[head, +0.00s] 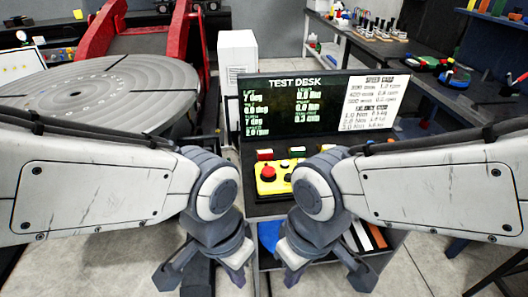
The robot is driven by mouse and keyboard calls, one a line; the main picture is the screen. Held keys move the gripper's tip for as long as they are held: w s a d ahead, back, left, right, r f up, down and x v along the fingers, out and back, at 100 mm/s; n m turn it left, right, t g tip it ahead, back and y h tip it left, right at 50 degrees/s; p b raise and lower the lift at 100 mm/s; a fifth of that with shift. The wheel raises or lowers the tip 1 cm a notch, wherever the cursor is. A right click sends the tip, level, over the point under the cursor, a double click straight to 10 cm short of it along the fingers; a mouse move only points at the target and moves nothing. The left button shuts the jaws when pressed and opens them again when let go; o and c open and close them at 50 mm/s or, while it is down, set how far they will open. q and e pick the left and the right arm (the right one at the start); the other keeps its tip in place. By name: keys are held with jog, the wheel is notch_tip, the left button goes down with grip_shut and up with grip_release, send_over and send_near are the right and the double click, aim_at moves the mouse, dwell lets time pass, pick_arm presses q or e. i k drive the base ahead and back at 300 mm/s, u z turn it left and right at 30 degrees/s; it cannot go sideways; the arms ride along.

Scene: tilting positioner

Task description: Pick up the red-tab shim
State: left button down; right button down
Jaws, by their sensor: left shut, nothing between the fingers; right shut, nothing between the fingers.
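I cannot clearly make out a red-tab shim in the head view. Several flat strips (372,236), in white, dark and orange, lie low on the right side of the test desk, partly hidden by my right arm. I cannot tell whether any is a shim. My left gripper (203,275) hangs in front of the desk's left side, pointing down, shut and empty. My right gripper (325,274) hangs in front of the desk near the strips, also shut and empty. Neither visibly touches anything.
The test desk has a dark screen (290,112), a speed card (376,98) and a yellow box with a red button (268,172). A round grey positioner table (90,92) stands at left with red arms. A white box (238,55) stands behind. Workbenches line the right.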

aim_at(266, 155)
jog(key=z, duration=1.75)
jog(key=i, duration=1.35)
jog(key=u, duration=3.3)
jog(key=i, duration=0.5)
jog(key=z, duration=0.05)
